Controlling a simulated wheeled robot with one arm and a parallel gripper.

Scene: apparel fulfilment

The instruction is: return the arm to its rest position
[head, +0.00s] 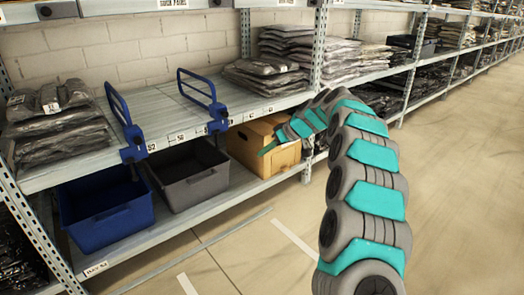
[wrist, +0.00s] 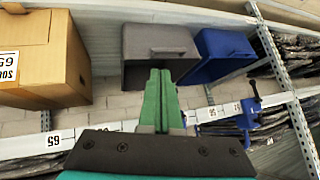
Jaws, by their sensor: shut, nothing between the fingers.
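My arm reaches forward from the lower right of the head view and bends left toward the lower shelf. My gripper (head: 266,149) shows in front of the cardboard box (head: 262,142); I cannot tell whether it touches the box. In the wrist view my gripper's green fingers (wrist: 160,82) are together with nothing between them. That view is turned over, with the cardboard box (wrist: 35,70) on the left, the grey bin (wrist: 155,42) beyond the fingers and the blue bin (wrist: 222,52) to the right.
The lower shelf holds the blue bin (head: 107,212), grey bin (head: 187,178) and box. Bagged garments (head: 58,118) lie on the upper shelf, beside blue dividers (head: 200,92). A metal upright (head: 317,50) stands close to my arm. The aisle floor (head: 455,190) on the right is clear.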

